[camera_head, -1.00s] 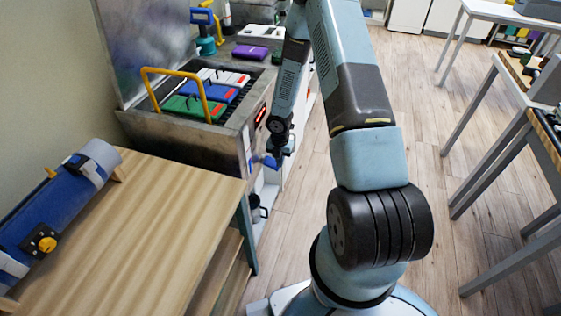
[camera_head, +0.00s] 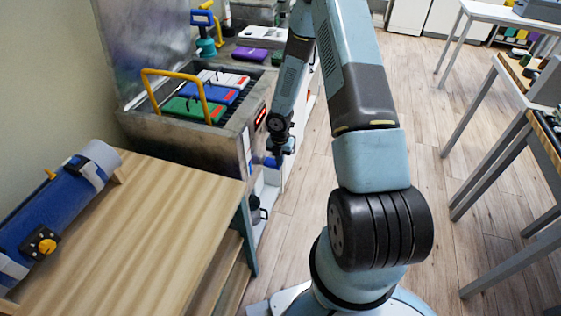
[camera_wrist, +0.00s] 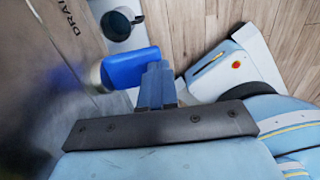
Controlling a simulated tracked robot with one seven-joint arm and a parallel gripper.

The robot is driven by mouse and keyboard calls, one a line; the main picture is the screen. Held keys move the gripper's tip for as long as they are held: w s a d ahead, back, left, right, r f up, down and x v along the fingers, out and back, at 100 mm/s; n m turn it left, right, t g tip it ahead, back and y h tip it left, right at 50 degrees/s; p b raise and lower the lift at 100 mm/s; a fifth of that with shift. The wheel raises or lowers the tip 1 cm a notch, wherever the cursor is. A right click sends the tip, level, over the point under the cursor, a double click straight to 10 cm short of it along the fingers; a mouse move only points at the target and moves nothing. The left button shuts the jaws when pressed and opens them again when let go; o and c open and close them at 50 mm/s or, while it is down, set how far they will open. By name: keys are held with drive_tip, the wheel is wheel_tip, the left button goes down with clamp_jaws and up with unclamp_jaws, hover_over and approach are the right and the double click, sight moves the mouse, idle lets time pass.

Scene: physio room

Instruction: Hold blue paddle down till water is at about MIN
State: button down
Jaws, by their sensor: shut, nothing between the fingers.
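The blue paddle (camera_wrist: 130,68) sticks out from the tank's side, near the lettering "DRAI". In the head view the blue paddle (camera_head: 264,161) shows small beside the tank (camera_head: 185,143). My gripper (camera_wrist: 158,72) is shut and empty, its fingertips at the paddle's outer end; they look against or over it, but contact is not clear. It also shows in the head view (camera_head: 278,157). A pale strip (camera_head: 246,152) is on the tank's front corner, but no MIN mark or water level can be read.
A dark jug (camera_head: 257,212) stands below the paddle; it also shows in the wrist view (camera_wrist: 118,24). Coloured packs with a yellow handle (camera_head: 190,85) sit in the tank top. A wooden table (camera_head: 130,225) is at left. Open floor lies right of my arm.

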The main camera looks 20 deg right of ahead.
wheel_tip(320, 180, up, 14)
drive_tip(key=d, duration=0.1)
drive_tip(key=shift+s, duration=0.35)
idle(0.4)
drive_tip(key=shift+f, duration=0.1)
drive_tip(key=s+d+r+m+t+h, duration=0.1)
drive_tip(key=s+r+m, duration=0.2)
drive_tip(key=r+m, duration=0.35)
drive_tip(key=s+d+r+m+h, duration=0.1)
drive_tip(key=s+r+m, duration=0.15)
drive_tip(key=r, duration=0.75)
drive_tip(key=s+d+r+m+t+h, duration=0.1)
drive_tip(key=s+r+m, duration=0.1)
drive_tip(key=r+m, duration=0.45)
drive_tip(key=s+a+r+m+t+y, duration=0.1)
drive_tip(key=s+a+r+m, duration=0.1)
drive_tip(key=s+r+m, duration=0.4)
drive_tip(key=s+a+r+m+t+y, duration=0.2)
drive_tip(key=s+r+m, duration=0.5)
drive_tip(key=s+r, duration=0.4)
drive_tip(key=shift+s+t, duration=0.3)
drive_tip(key=shift+s, duration=1.2)
